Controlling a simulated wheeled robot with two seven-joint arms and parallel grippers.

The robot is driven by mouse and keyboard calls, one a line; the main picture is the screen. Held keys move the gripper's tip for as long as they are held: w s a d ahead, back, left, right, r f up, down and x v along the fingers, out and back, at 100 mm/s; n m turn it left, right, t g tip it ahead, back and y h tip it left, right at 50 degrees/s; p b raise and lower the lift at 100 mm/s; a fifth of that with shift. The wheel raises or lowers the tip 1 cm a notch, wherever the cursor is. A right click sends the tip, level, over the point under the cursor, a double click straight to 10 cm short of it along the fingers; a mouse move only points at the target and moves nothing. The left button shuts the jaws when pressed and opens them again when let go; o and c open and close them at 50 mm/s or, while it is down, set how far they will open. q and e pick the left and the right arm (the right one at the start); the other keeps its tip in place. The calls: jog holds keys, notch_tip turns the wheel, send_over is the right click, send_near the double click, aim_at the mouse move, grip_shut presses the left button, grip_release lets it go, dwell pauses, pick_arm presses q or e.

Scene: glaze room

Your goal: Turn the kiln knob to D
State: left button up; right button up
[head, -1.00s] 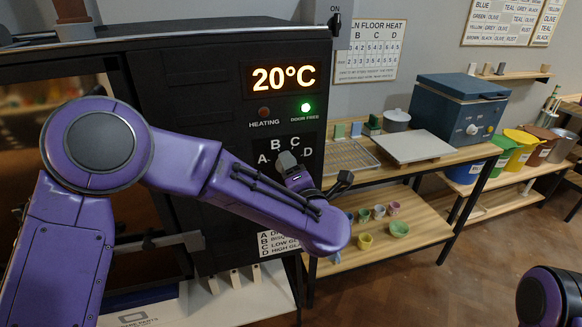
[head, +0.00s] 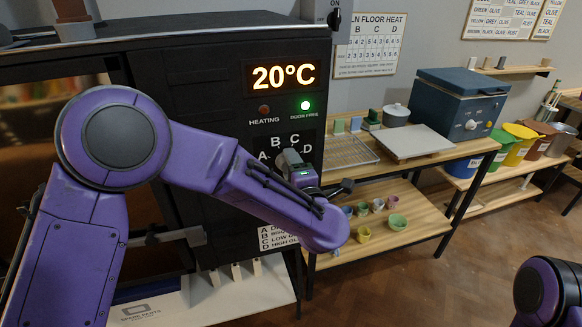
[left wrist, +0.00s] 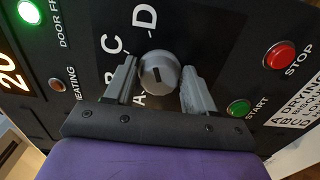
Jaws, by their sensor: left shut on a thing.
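The kiln (head: 215,90) is a black cabinet with a lit 20°C display. Its round grey knob (left wrist: 157,72), with a dark pointer mark, shows in the left wrist view, ringed by the letters A, B, C and D. I cannot tell which letter the mark points to. My left gripper (left wrist: 159,88) is shut on the knob, one grey finger on each side of it. In the head view my left gripper (head: 298,168) is at the lettered dial and hides the knob.
The green START button (left wrist: 238,107) and red STOP button (left wrist: 279,56) lie beside the knob. A wooden shelf unit (head: 400,215) with small cups, a grey slab (head: 418,142) and a blue box-shaped device (head: 458,105) stand to the right.

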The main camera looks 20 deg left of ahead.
pick_arm(q)
jog(key=o, duration=0.9)
jog(key=shift+s, duration=0.1)
jog(key=b+v, duration=0.3)
jog(key=v, duration=0.7)
jog(key=shift+s+d, duration=0.15)
jog(key=shift+d, duration=0.1)
